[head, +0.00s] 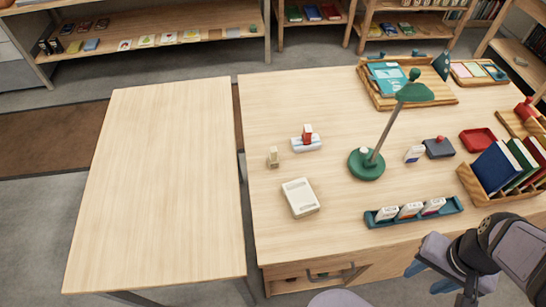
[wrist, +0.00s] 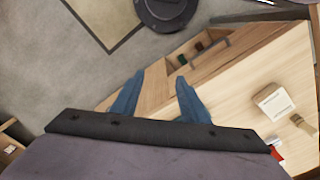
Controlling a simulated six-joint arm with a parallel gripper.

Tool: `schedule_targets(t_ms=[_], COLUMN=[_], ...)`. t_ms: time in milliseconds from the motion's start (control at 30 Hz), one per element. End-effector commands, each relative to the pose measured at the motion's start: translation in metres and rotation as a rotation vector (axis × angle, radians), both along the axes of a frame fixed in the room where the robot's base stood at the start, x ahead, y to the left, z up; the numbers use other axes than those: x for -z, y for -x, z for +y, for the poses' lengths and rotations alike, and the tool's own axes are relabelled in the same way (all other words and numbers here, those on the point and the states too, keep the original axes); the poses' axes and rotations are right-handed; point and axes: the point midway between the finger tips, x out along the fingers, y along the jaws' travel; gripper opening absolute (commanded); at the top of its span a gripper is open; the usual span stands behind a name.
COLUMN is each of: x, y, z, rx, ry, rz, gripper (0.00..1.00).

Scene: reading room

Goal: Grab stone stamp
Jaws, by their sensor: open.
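A small beige upright block, which looks like the stone stamp (head: 273,157), stands on the desk near its left edge in the head view. In the wrist view, a tan piece that seems to be the same stamp (wrist: 303,124) shows near the right edge. My gripper (head: 429,277) is at the lower right of the head view, by the desk's front edge and well apart from the stamp. In the wrist view my gripper (wrist: 160,82) has its two blue fingers spread with nothing between them.
A cream flat box (head: 300,198) lies in front of the stamp, and a red-handled item on a white base (head: 306,140) stands to its right. A green lamp (head: 367,164) and a teal card rack (head: 413,212) stand farther right. The left table (head: 155,190) is bare.

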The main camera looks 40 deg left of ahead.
Motion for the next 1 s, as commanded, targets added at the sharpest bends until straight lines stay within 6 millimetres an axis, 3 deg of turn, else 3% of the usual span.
schedule_targets(t_ms=[400, 633, 767, 867, 1000], x=[-0.049, -0.027, -0.017, -0.01, -0.008], y=[-0.004, -0.059, -0.095, -0.124, -0.154], z=[0.002, 0.043, 0.084, 0.133, 0.233], rx=[-0.008, -0.152, -0.257, -0.362, -0.536], ry=[0.0, -0.014, -0.04, -0.08, -0.184], rz=[-0.013, -0.175, -0.3, -0.425, -0.638], gripper=[0.41, 0.41, 0.41, 0.41, 0.41])
